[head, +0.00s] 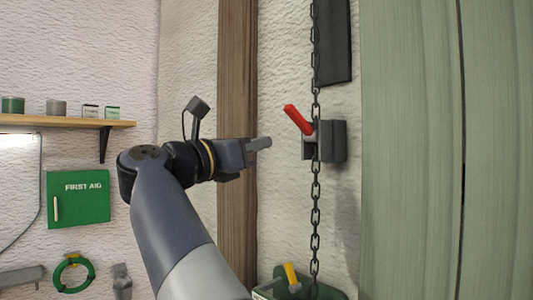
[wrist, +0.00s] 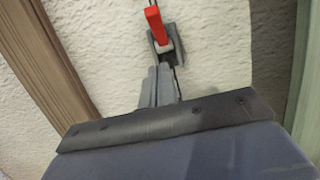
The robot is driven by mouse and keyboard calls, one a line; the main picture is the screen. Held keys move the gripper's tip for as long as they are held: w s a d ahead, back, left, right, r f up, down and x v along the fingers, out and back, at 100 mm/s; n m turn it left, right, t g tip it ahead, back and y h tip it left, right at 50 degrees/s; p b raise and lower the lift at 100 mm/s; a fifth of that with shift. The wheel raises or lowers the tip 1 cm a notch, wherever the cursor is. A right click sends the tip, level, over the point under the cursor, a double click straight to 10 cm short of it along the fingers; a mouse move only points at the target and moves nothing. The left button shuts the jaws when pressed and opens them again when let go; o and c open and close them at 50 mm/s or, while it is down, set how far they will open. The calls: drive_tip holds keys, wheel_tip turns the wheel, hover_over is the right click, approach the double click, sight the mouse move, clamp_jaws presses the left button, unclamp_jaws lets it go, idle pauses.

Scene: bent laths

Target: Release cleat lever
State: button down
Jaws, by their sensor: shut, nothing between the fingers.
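The cleat (head: 333,141) is a grey block on the white wall, with a dark chain (head: 316,190) running down past it. Its red lever (head: 297,120) slants up and to the left in the head view. In the wrist view the red lever (wrist: 156,25) stands above the grey cleat (wrist: 168,50), just beyond my fingertips. My gripper (head: 268,142) is shut and empty, to the left of the cleat and apart from it in the head view. In the wrist view the shut fingers (wrist: 163,72) point toward the cleat's lower part, and any gap there is hard to judge.
A wooden post (head: 238,50) stands behind my gripper, and a green panel (head: 410,150) is right of the cleat. A dark plate (head: 335,45) hangs above. A green container (head: 325,292) with a yellow handle (head: 292,275) is below. A shelf (head: 60,122) and first-aid box (head: 78,198) are at left.

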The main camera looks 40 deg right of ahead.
drive_tip(key=a+r, duration=0.2)
drive_tip(key=a, duration=0.4)
drive_tip(key=shift+s+r, duration=0.25)
drive_tip(key=p, duration=0.1)
approach(301, 123)
wheel_tip(301, 123, down, 2)
drive_tip(key=w+d, duration=0.1)
drive_tip(key=d, duration=0.1)
drive_tip(key=shift+w+d+r+p, duration=0.3)
drive_tip(key=shift+d+r+p, duration=0.4)
drive_tip(key=shift+p, duration=0.45)
drive_tip(key=shift+d+f, duration=0.1)
drive_tip(key=shift+d, duration=0.1)
drive_tip(key=shift+f, duration=0.15)
